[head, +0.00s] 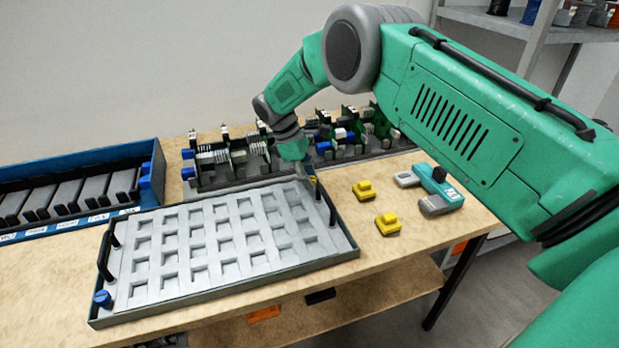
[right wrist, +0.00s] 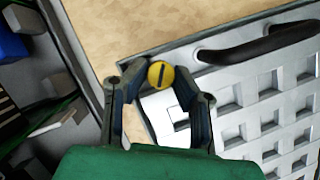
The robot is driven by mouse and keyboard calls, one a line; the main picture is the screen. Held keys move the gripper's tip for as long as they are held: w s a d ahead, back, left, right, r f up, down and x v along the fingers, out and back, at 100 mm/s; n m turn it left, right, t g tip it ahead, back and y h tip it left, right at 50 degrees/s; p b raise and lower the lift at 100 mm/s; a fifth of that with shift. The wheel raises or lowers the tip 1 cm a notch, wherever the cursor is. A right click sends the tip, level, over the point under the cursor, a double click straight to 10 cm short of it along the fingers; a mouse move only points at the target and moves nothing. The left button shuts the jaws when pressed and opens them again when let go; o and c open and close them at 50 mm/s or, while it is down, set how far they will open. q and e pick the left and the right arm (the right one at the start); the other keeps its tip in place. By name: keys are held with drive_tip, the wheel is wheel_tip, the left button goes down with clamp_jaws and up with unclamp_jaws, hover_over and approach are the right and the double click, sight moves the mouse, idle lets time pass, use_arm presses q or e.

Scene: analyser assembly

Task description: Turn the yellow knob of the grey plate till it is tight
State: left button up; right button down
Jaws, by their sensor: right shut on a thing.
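The grey plate (head: 150,292) is a shallow tray with rows of square pockets, lying on the wooden table. Its yellow knob (head: 313,180) is at the far right corner, mostly hidden by my right gripper (head: 306,172) in the head view. In the right wrist view the round yellow knob (right wrist: 161,74), with a dark slot across its top, sits between the fingertips of my right gripper (right wrist: 163,88). The right gripper is shut on the yellow knob from above. My left gripper is not in view.
A blue knob (head: 102,298) is at the plate's near left corner, and black handles (head: 105,256) stand at its ends. Circuit boards (head: 235,160) stand behind. A blue rack (head: 75,180) is at left. Yellow blocks (head: 387,224) and a green-grey device (head: 440,190) lie at right.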

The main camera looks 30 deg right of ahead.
drive_tip(key=shift+w+r, duration=0.1)
drive_tip(key=c, duration=1.6)
unclamp_jaws()
drive_tip(key=shift+r, duration=0.45)
drive_tip(key=v, duration=1.1)
drive_tip(key=shift+w+a+f, duration=0.1)
